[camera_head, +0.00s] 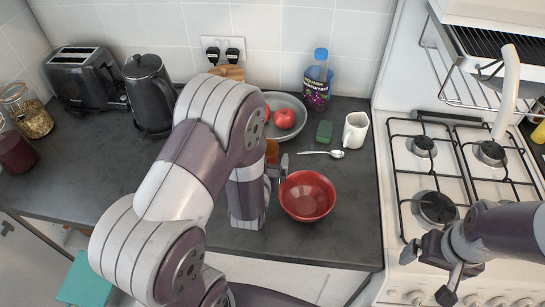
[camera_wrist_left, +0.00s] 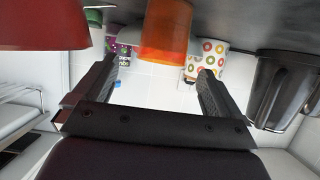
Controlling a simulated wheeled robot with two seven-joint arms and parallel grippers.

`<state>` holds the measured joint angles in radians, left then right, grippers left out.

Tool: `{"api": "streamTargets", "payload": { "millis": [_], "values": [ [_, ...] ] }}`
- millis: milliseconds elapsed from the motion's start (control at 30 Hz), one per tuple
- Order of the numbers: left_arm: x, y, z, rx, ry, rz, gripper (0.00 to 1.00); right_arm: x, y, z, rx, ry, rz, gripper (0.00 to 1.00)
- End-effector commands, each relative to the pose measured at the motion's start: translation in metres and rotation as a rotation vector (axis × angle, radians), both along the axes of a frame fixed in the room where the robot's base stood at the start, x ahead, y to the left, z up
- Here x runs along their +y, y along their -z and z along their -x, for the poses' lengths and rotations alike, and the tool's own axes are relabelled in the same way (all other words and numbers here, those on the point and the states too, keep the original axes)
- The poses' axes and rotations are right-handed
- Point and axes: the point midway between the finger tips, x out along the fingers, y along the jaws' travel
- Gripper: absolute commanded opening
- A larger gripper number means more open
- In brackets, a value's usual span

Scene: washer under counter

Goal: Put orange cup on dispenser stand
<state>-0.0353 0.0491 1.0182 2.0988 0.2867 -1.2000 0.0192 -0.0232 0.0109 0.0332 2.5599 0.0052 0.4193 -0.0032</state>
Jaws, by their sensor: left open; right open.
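The orange cup (camera_head: 271,151) stands on the dark counter, mostly hidden behind my left arm in the head view. In the left wrist view, which appears upside down, the orange cup (camera_wrist_left: 165,32) is ahead of the fingertips, in line with the gap between them. My left gripper (camera_head: 278,170) is open, low over the counter beside the red bowl; its two fingers also show in the left wrist view (camera_wrist_left: 160,70), with nothing between them. My right gripper (camera_head: 436,272) is open and empty in front of the stove. I cannot make out the dispenser stand.
A red bowl (camera_head: 307,196) is close right of my left gripper. A kettle (camera_head: 149,95) and toaster (camera_head: 82,77) stand at back left. The left counter front is clear.

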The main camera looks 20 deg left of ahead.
Motion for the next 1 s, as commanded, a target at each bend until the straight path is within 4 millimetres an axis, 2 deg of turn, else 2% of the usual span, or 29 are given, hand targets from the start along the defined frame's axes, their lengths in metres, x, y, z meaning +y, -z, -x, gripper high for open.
{"api": "streamTargets", "payload": {
  "millis": [400, 633, 800, 867, 900, 1000],
  "values": [
    [0.015, 0.024, -0.054, 0.002, 0.000, 0.001, 0.99, 0.000, -0.011, 0.000, 0.000, 0.000, 0.000, 0.98],
    [0.016, 0.025, -0.056, 0.002, 0.001, 0.001, 0.99, 0.000, -0.010, 0.000, 0.000, 0.000, 0.000, 0.98],
    [0.015, 0.025, -0.055, 0.002, 0.001, 0.001, 0.43, 0.000, -0.010, 0.000, 0.000, 0.000, 0.000, 0.98],
    [0.015, 0.025, -0.055, 0.002, 0.001, 0.001, 0.42, 0.000, -0.010, 0.000, 0.000, 0.000, 0.000, 0.98],
    [0.016, 0.025, -0.056, 0.001, 0.001, 0.001, 0.37, 0.000, -0.010, 0.000, 0.000, 0.000, 0.000, 0.98],
    [0.016, 0.025, -0.055, 0.002, 0.001, 0.001, 0.37, 0.000, -0.010, 0.000, 0.000, 0.000, 0.000, 0.98]
  ]
}}
